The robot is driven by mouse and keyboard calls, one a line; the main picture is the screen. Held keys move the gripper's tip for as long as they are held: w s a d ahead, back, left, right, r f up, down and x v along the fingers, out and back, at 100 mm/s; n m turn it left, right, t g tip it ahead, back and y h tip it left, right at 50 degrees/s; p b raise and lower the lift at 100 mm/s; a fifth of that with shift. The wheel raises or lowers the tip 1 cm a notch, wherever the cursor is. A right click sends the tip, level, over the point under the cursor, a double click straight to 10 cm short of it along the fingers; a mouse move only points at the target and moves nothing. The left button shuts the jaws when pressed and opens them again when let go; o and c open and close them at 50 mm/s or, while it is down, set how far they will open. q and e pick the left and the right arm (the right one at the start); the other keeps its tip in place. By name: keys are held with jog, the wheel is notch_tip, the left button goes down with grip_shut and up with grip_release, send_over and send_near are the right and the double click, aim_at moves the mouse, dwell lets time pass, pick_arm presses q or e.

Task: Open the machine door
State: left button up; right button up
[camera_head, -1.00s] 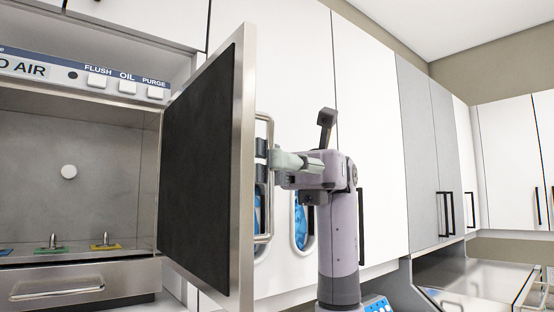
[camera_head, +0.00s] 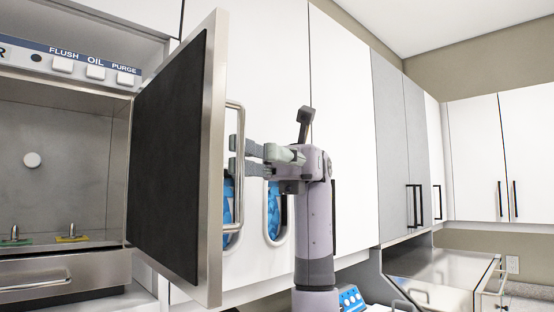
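The machine door (camera_head: 215,165) is swung wide open, its dark inner panel facing the open chamber (camera_head: 60,165) at the left. A metal bar handle (camera_head: 239,205) stands out from the door's outer face. My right gripper (camera_head: 237,157) is at the handle's middle height, with its two dark fingers apart, one above the other, and a gap between them. The fingers overlap the handle bar in the picture; I cannot tell whether they touch it. My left gripper is out of view.
Labelled FLUSH, OIL and PURGE buttons (camera_head: 95,72) sit above the chamber. A drawer (camera_head: 60,283) is below it. White cabinets (camera_head: 340,130) stand behind my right arm. A metal-topped counter unit (camera_head: 440,270) is at the lower right.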

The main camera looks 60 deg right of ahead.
jog(key=w+d, duration=0.1)
jog(key=d, duration=0.7)
